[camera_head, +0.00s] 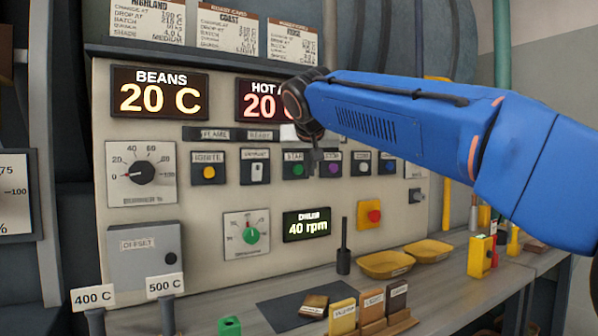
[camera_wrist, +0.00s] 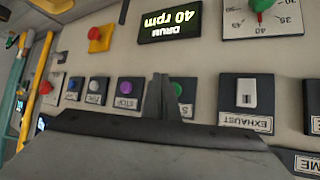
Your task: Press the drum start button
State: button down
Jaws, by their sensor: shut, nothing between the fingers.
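The green start button (camera_head: 298,170) sits on a dark plate marked START, in the middle of the panel's button row. In the wrist view, which is upside down, the green button (camera_wrist: 178,89) shows partly behind my fingers. My gripper (camera_head: 313,165) is shut and empty, in front of the panel between the start button and the purple stop button (camera_head: 334,169). Its fingertips (camera_wrist: 160,80) overlap the start plate's edge in the wrist view. I cannot tell whether they touch the panel. The drum display (camera_head: 307,226) reads 40 rpm.
Left of start are the exhaust switch (camera_head: 255,172) and the yellow ignite button (camera_head: 209,172). A red knob (camera_head: 374,215) on a yellow plate is below right. A shelf (camera_head: 215,305) below holds yellow scoops (camera_head: 386,264) and blocks. My arm hides part of the panel.

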jog(key=shift+s+d, duration=0.7)
jog(key=shift+s, duration=0.35)
jog(key=shift+d, duration=0.1)
jog(key=s+d+f+g+h, duration=0.1)
jog(key=s+d+f+g, duration=0.1)
jog(key=s+d+f, duration=0.75)
jog(key=s+d+f+g, duration=0.1)
jog(key=s+d+f, duration=0.6)
jog(key=d+f, duration=0.55)
jog(key=s+d+f+g, duration=0.1)
jog(key=s+d+f, duration=0.4)
jog(key=s+f, duration=0.5)
jog(key=s+d+f+g, duration=0.2)
jog(key=s+d+f, duration=0.2)
jog(key=s+f, duration=0.7)
jog(key=shift+d+f+m, duration=0.4)
jog(key=shift+f, duration=0.5)
jog(key=c, duration=2.4)
grip_release()
jog(key=shift+c, duration=0.2)
